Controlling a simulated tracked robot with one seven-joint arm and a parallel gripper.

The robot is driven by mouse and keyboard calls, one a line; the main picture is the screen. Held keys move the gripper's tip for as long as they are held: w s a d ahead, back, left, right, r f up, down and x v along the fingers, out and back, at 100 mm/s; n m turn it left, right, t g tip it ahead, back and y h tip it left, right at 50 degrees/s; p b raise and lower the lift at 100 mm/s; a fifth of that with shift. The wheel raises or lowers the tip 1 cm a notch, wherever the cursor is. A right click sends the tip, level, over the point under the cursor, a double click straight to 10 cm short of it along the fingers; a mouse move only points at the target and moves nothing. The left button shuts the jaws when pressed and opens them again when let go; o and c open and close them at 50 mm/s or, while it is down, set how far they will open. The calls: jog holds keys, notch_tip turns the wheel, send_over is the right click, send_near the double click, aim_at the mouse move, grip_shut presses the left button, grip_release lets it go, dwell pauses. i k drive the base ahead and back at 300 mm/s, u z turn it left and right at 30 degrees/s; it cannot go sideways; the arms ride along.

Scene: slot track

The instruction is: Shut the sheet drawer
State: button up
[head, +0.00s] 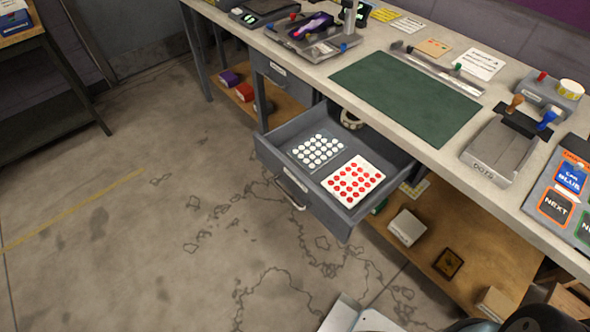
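The sheet drawer (278,183) is a grey open-topped box pulled well out from under the workbench. Its front, with a curved metal handle (291,193), faces the lower left over the floor. Inside lie a sheet with white dots (319,150) and a white sheet with red dots (354,181), side by side. A pale roll (352,119) is at the back of the drawer, partly under the bench top. My gripper is not in view; only parts of my own body show along the bottom edge.
The workbench (300,50) carries a green mat (407,96), a DOTS device (500,151) and a button panel (562,190). A second drawer (283,73) beside it looks shut. A lower wooden shelf (465,240) holds boxes. Floor before the drawer is clear.

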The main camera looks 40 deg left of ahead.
aim_at(271, 149)
jog(key=u, duration=0.45)
jog(key=i, duration=0.15)
jog(key=u, duration=2.7)
jog(key=k, duration=1)
jog(key=z, duration=0.7)
jog(key=i, duration=0.95)
jog(key=z, duration=0.05)
